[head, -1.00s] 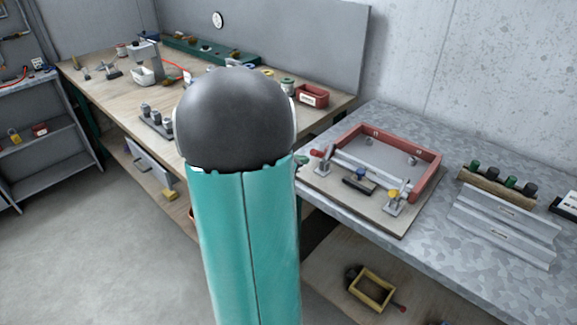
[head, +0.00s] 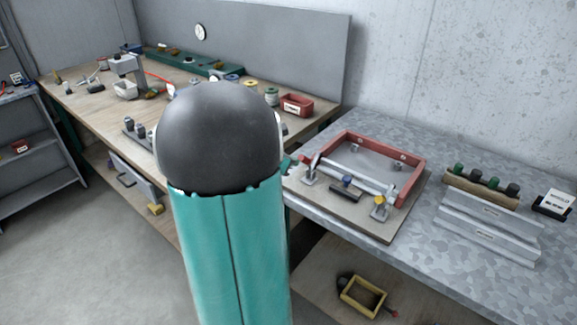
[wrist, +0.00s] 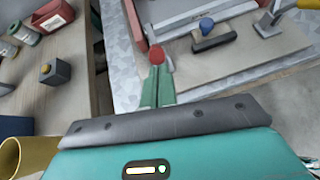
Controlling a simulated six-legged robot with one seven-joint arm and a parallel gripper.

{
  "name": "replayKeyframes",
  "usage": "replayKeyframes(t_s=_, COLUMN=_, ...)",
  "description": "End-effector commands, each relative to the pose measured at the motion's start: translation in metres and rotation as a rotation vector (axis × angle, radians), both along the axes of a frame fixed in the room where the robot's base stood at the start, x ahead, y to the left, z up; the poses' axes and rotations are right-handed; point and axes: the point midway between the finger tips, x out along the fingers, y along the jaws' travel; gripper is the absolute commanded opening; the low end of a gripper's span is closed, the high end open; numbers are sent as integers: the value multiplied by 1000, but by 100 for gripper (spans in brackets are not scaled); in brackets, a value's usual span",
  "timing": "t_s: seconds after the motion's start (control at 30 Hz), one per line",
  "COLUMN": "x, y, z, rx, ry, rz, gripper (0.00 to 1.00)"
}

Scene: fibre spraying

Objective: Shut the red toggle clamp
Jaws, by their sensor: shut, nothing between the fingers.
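The red toggle clamp (head: 310,178) stands at the front left corner of the red frame fixture in the head view, with a grey upright part; its red end is not clear there. In the wrist view a red knob (wrist: 161,57), seemingly the clamp's handle end, shows just beyond my fingertips. My gripper (wrist: 158,74) has green fingers closed together, with nothing held between them. The fingertips overlap the knob in the picture; I cannot tell if they touch. In the head view my gripper (head: 288,163) is mostly hidden behind my arm, left of the clamp.
A second clamp with a yellow handle (head: 380,203) stands at the board's front right. A black block with a blue knob (head: 345,188) lies between the clamps. The red frame (head: 407,180) rises behind. A wooden bench (head: 75,92) with a red bin (head: 296,105) is left.

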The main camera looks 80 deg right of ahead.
Motion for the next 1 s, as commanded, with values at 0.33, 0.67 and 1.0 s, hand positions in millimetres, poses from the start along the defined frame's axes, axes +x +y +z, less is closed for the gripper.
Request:
replayKeyframes(t_s=0.33, x=-12, y=-26, z=22, rx=212, ry=-99, rz=-6, gripper=0)
replayKeyframes(t_s=0.67, x=-25, y=-55, z=35, rx=438, ry=-194, rz=-7, gripper=0)
replayKeyframes(t_s=1.0, x=-35, y=-82, z=40, rx=623, ry=-268, rz=-1, gripper=0)
